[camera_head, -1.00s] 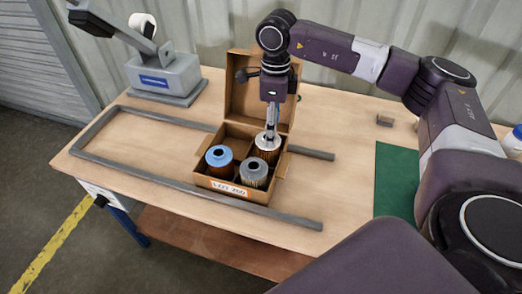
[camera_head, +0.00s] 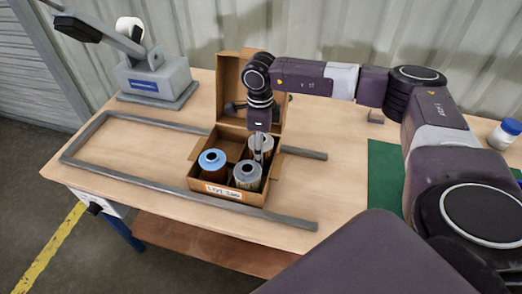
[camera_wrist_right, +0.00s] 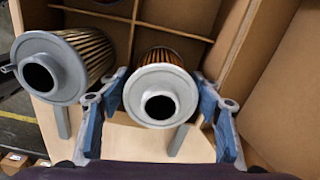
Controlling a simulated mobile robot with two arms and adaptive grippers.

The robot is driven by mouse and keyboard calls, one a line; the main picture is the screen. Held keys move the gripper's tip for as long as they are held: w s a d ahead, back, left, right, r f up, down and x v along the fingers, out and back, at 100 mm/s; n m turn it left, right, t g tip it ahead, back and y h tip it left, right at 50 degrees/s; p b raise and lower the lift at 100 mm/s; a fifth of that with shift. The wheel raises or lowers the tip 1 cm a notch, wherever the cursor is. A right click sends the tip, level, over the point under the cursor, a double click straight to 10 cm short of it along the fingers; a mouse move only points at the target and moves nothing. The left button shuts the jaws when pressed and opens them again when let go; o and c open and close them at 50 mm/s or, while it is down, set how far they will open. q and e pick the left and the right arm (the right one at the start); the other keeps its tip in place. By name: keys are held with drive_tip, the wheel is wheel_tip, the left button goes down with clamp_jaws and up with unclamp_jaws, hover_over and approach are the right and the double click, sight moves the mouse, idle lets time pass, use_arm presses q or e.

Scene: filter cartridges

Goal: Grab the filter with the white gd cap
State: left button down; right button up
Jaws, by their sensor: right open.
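The filter with the white cap (camera_head: 267,147) stands in the back right part of an open cardboard box (camera_head: 231,191), partly hidden by my gripper. My right gripper (camera_head: 258,152) points down at it from above. In the right wrist view the pale-capped filter (camera_wrist_right: 160,97) lies between the open fingers of my gripper (camera_wrist_right: 162,100), with a gap on both sides. No letters are readable on the cap. A grey-capped filter (camera_head: 247,175) stands in front, and it also shows at the left in the wrist view (camera_wrist_right: 50,70). A blue-capped filter (camera_head: 212,161) stands at the left.
The box's lid (camera_head: 232,85) stands up behind the filters, and cardboard dividers separate them. A grey frame (camera_head: 120,170) lies around the box. A grey apparatus (camera_head: 155,80) stands at the back left. A green mat (camera_head: 385,180) and a blue-lidded jar (camera_head: 505,133) are at the right.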

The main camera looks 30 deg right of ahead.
drive_tip(key=shift+c, duration=0.5)
drive_tip(key=c, duration=0.7)
drive_tip(key=shift+c, duration=0.7)
drive_tip(key=shift+w+r, duration=0.1)
